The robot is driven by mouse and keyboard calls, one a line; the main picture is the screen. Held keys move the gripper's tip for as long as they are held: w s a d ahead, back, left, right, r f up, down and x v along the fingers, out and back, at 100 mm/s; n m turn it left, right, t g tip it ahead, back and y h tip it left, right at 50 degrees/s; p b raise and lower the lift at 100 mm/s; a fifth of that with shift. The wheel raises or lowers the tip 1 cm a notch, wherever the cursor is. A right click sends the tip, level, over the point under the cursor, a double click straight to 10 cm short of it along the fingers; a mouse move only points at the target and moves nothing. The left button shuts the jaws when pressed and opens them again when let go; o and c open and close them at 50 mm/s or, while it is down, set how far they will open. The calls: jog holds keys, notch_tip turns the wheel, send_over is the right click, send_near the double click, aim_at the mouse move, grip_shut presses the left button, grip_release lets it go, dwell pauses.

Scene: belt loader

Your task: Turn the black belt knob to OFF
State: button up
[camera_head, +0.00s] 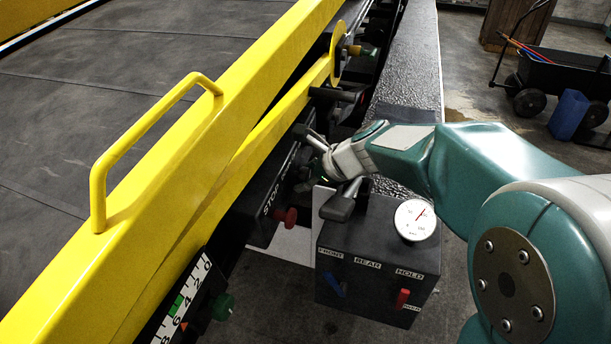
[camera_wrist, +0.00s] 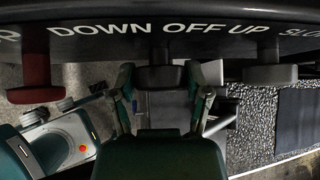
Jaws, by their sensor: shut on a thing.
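The black knob (camera_wrist: 162,77) sits on the dark panel (camera_wrist: 100,45) just below the white words DOWN OFF UP in the wrist view. My gripper (camera_wrist: 161,72) is shut on this knob, with one finger on each side of it. I cannot tell which word the knob points to. In the head view my gripper (camera_head: 313,150) reaches the side of the loader under the yellow rail, and the held knob cannot be made out there.
The yellow rail (camera_head: 200,140) runs alongside. A dark control box (camera_head: 365,262) with a gauge (camera_head: 416,220) and a black lever (camera_head: 343,202) stands below my arm.

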jog(key=shift+n+t+h, duration=0.3)
jog(key=shift+n+t, duration=0.3)
jog(key=shift+t, duration=0.3)
jog(key=o, duration=1.1)
notch_tip(320, 180, up, 7)
send_over(339, 198)
jog(key=shift+w+d, duration=0.1)
jog(key=shift+o, duration=0.2)
